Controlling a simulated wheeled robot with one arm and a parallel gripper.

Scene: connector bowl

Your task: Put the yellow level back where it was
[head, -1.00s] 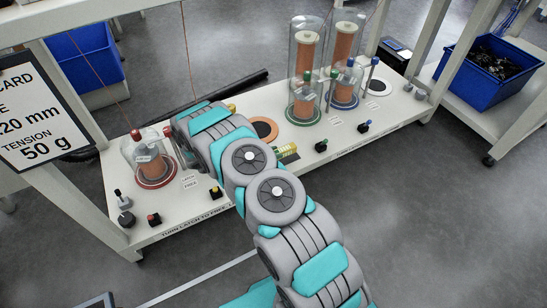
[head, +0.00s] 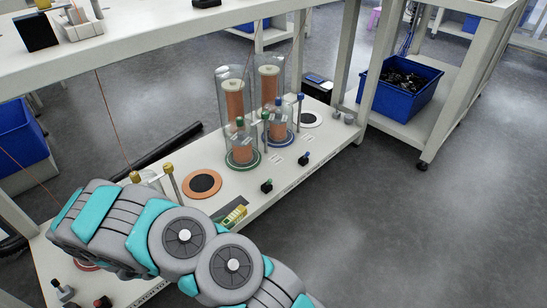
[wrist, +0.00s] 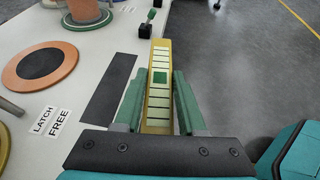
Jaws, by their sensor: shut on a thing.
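The yellow level (wrist: 159,88) is a long yellow bar with pale segments and a green square in its middle. My gripper (wrist: 158,100) is shut on it, with one green finger on each side. In the head view the level (head: 234,216) shows just past my arm, at the front edge of the white shelf; my fingers are hidden there. A dark rectangular strip (wrist: 108,88) lies on the shelf just left of the level in the wrist view, roughly parallel to it. The level's height above the shelf is hard to tell.
An orange ring with a dark centre (head: 202,184) lies left of the level. Glass-covered copper spools (head: 236,105) stand further along the shelf, with small black latches (head: 266,186) at its front edge. A blue bin (head: 398,95) sits at the right. Open floor lies in front.

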